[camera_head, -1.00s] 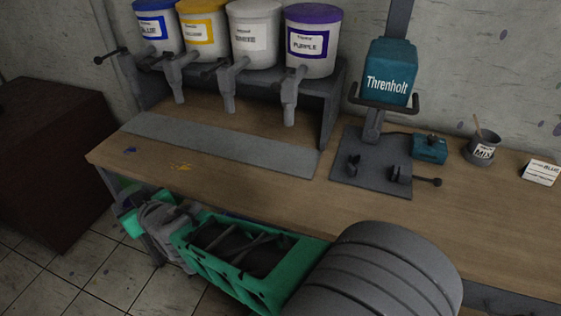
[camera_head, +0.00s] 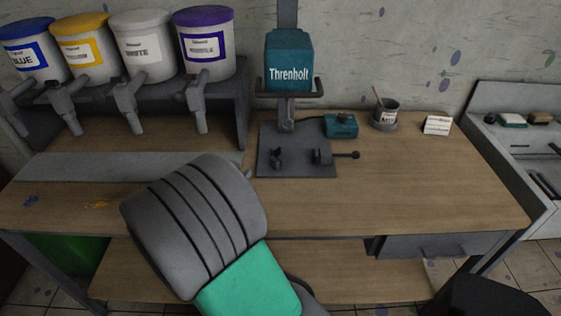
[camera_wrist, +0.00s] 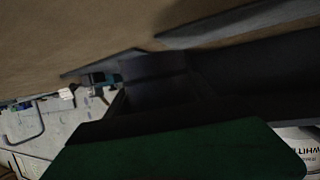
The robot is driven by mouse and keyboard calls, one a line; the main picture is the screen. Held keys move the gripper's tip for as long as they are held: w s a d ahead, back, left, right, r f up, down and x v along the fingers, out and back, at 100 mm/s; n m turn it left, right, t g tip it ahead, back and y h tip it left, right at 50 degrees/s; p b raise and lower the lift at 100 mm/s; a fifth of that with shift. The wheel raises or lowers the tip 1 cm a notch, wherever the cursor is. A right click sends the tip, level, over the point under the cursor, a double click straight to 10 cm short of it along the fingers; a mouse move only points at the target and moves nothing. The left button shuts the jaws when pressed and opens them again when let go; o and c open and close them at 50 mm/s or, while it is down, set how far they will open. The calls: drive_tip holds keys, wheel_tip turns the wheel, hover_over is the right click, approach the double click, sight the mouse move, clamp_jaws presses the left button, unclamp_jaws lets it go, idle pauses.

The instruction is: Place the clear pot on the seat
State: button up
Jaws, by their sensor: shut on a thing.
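My gripper (camera_wrist: 150,85) shows in the wrist view as dark parts behind a large green body part of mine. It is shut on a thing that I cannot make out. In the head view my grey and green arm hides it. I cannot pick out the clear pot in either view. Nothing is clearly marked as the seat. The teal Threnholt machine (camera_head: 290,60) stands on the bench above a dark base plate (camera_head: 297,165). That plate carries two small dark clamps, with nothing between them.
Paint tubs with taps stand on a rack at the left, the purple tub (camera_head: 205,45) nearest the machine. A grey MIX cup (camera_head: 386,117) and a card (camera_head: 437,125) stand right of the machine. The bench (camera_head: 430,185) is clear at its right front. A sink unit (camera_head: 520,105) is at far right.

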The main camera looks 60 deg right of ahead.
drive_tip(key=s+d+m+g, duration=0.1)
drive_tip(key=s, duration=0.1)
drive_tip(key=s+d+m+g, duration=0.1)
drive_tip(key=s, duration=0.1)
drive_tip(key=s+d+r+m+g, duration=0.1)
drive_tip(key=s+d, duration=0.1)
drive_tip(key=shift+s+g, duration=0.3)
drive_tip(key=shift+s, duration=0.05)
drive_tip(key=d+p, duration=0.1)
drive_tip(key=d, duration=0.3)
drive_tip(key=d+p, duration=0.1)
drive_tip(key=d, duration=0.3)
drive_tip(key=s+d, duration=0.1)
drive_tip(key=d, duration=0.4)
drive_tip(key=shift+r+p, duration=0.1)
drive_tip(key=shift+p, duration=0.3)
drive_tip(key=d, duration=0.3)
drive_tip(key=d+p, duration=0.1)
drive_tip(key=shift+s+d, duration=0.25)
drive_tip(key=shift+d, duration=0.15)
drive_tip(key=shift+d+f+p, duration=0.15)
drive_tip(key=shift+f+p, duration=0.05)
drive_tip(key=shift+p, duration=0.25)
drive_tip(key=shift+f, duration=0.1)
drive_tip(key=shift+f+b, duration=0.4)
drive_tip(key=shift+b, duration=0.25)
drive_tip(key=shift+f+b, duration=0.3)
drive_tip(key=shift+b, duration=0.1)
drive_tip(key=o, duration=1.8)
